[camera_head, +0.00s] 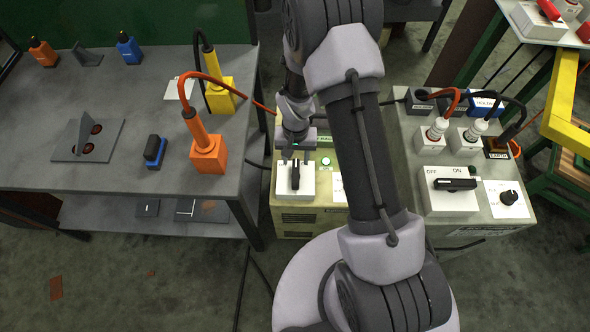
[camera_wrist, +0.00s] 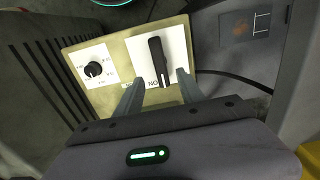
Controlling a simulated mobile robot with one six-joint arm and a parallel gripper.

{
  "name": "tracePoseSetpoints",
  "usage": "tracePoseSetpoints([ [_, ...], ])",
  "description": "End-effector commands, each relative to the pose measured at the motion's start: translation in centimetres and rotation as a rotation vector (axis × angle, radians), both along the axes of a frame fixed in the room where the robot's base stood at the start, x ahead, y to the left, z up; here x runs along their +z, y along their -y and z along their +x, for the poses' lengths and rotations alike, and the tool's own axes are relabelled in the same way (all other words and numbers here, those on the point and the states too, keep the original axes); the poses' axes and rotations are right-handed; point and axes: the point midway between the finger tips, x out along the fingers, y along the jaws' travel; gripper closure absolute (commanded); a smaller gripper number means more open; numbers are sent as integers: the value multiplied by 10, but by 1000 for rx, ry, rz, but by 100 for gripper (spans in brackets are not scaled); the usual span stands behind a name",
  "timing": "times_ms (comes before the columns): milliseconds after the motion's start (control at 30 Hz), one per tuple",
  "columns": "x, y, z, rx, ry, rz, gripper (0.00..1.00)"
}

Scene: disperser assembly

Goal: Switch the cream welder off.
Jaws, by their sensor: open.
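The cream welder (camera_head: 292,217) stands on the floor between the grey table and a larger pale welder. Its black switch handle (camera_wrist: 156,58) sits on a white plate (camera_wrist: 176,42), with its long side running toward and away from me. An upside-down ON label shows beside the handle's near end in the wrist view. My gripper (camera_wrist: 160,76) is open, its two fingers on either side of the handle's near part. I cannot tell whether they touch it. In the head view my gripper (camera_head: 295,155) is over the switch plate, and my arm hides the welder's right part.
A black dial (camera_wrist: 93,69) is on the same panel. The larger pale welder (camera_head: 408,150), with its own OFF/ON switch (camera_head: 455,184) and cables, stands at the right. The grey table (camera_head: 60,168) at left carries orange (camera_head: 208,155) and yellow (camera_head: 221,96) blocks with cables.

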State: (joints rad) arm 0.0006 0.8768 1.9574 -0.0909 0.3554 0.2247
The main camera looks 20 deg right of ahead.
Motion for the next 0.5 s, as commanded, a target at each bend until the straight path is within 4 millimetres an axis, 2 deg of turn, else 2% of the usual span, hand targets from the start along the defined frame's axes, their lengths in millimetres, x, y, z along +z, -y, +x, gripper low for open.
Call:
tracePoseSetpoints([
  [33,-21,0,-1,0,-2,0,55],
  [200,-63,0,-1,0,-2,1,55],
  [333,-81,0,-1,0,-1,0,55],
  [500,-88,0,0,0,0,0,55],
])
